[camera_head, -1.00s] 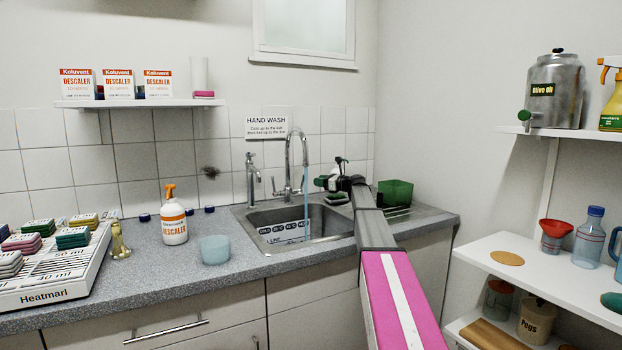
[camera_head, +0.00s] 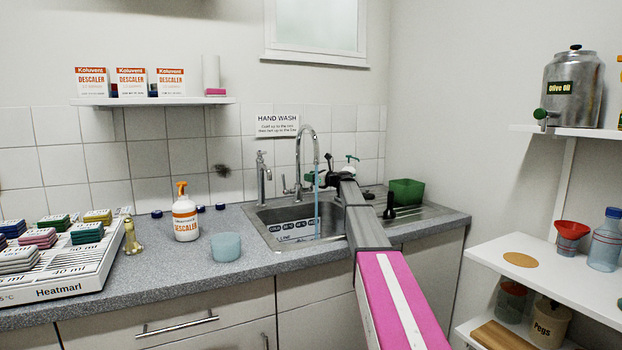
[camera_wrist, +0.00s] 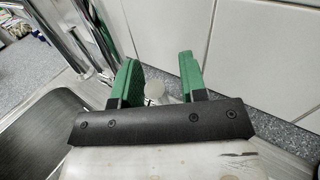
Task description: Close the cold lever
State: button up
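The chrome gooseneck tap (camera_head: 300,158) stands behind the sink (camera_head: 268,226), and a thin blue water stream (camera_head: 317,180) falls from its spout. A small chrome handle (camera_head: 290,189) shows at the left of its base. I cannot make out the cold lever for certain in the head view; my arm covers the area right of the tap. My gripper (camera_head: 325,178) is beside the tap. In the wrist view its green fingers (camera_wrist: 158,62) are apart. A pale round piece (camera_wrist: 178,98) shows between them near their bases; I cannot tell whether it is the lever or whether they touch it.
Chrome pipes (camera_wrist: 85,40) stand close left of the fingers, and the tiled wall (camera_wrist: 260,50) is close at right. A dark upright utensil (camera_head: 390,206) and a green box (camera_head: 406,192) are right of my arm. A spray bottle (camera_head: 185,218) and blue cup (camera_head: 226,247) stand left of the sink.

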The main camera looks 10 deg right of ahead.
grip_shut()
jog(key=shift+w+a, duration=0.1)
jog(key=shift+w+a+m+g+h, duration=0.15)
jog(key=shift+w+m+g+h, duration=0.4)
jog(key=shift+m+g+h, duration=0.05)
jog(key=shift+w+a+m+g+h, duration=0.1)
jog(key=shift+w+m+g+h, duration=0.1)
jog(key=shift+m+g+h, duration=0.15)
grip_release()
